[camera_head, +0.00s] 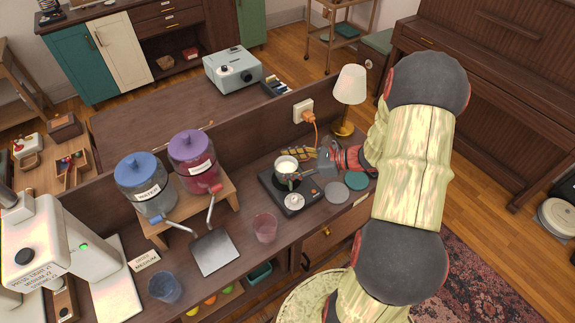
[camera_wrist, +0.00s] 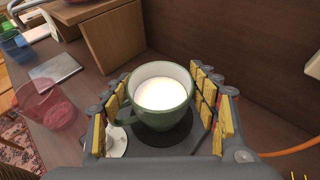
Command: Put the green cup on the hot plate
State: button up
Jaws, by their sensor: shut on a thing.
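The green cup (camera_head: 284,180) holds a white liquid and is upright. In the wrist view the cup (camera_wrist: 163,116) sits between the yellow-padded fingers of my gripper (camera_wrist: 160,104), which is shut on it. In the head view my gripper (camera_head: 312,170) reaches in from the right. The black hot plate (camera_head: 271,190) with a pale dial is directly under the cup, and its dark round heating disc (camera_wrist: 170,138) shows below the cup in the wrist view. I cannot tell whether the cup's base touches the disc; it is partly hidden.
A lamp (camera_head: 349,88) and a socket with an orange cord (camera_head: 303,111) are behind. Two drink jars (camera_head: 146,187) stand left.

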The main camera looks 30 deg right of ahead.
jog(key=shift+f, duration=0.1)
jog(key=o, duration=1.4)
jog(key=shift+o, duration=0.4)
